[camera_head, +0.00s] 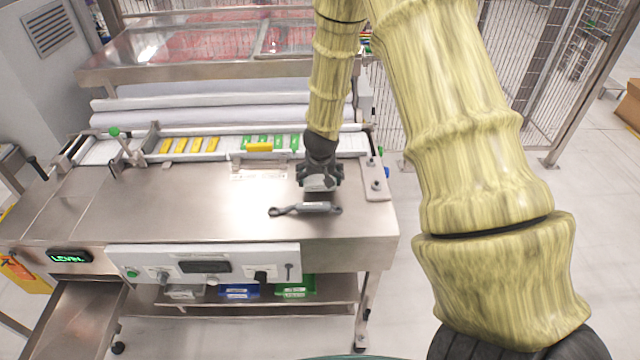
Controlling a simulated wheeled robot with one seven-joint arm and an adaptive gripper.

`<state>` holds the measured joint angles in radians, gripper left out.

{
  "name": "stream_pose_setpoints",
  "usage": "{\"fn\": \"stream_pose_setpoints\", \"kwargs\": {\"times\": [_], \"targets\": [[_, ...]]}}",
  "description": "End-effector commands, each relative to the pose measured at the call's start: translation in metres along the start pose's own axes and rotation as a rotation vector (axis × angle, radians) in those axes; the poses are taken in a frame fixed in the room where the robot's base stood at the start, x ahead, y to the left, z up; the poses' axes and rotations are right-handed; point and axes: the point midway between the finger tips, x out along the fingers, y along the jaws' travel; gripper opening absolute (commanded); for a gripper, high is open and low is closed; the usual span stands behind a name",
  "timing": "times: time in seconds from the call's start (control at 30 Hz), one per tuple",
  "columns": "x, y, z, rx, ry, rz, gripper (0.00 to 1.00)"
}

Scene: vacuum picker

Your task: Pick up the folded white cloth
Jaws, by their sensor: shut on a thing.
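My gripper (320,174) hangs from my yellow, wood-grained arm above the right part of the steel worktop. It points down and is shut on a small pale, whitish-grey flat thing (318,184), which I take to be the folded white cloth. The dark fingers cover much of it, so its folds and edges are hard to make out. I cannot tell whether it touches the worktop or is slightly above it.
A grey handled tool (305,209) lies just in front of my gripper on the worktop (190,205). Behind it, a white conveyor (130,150) carries yellow packs (188,145) and green packs (262,142). A metal fixture (376,185) stands to the right. The worktop's left-centre is clear.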

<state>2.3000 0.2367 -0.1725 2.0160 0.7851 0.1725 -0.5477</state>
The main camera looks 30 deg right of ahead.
Motion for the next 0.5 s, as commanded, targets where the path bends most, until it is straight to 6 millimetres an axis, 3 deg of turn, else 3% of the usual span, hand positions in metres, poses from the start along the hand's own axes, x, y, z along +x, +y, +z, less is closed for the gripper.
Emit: {"fn": "stream_pose_setpoints", "kwargs": {"times": [0.1, 0.5], "targets": [[-0.012, -0.001, -0.005, -0.002, 0.004, 0.001, 0.65], [-0.05, 0.005, 0.076, 0.0, 0.0, -0.001, 0.65]]}}
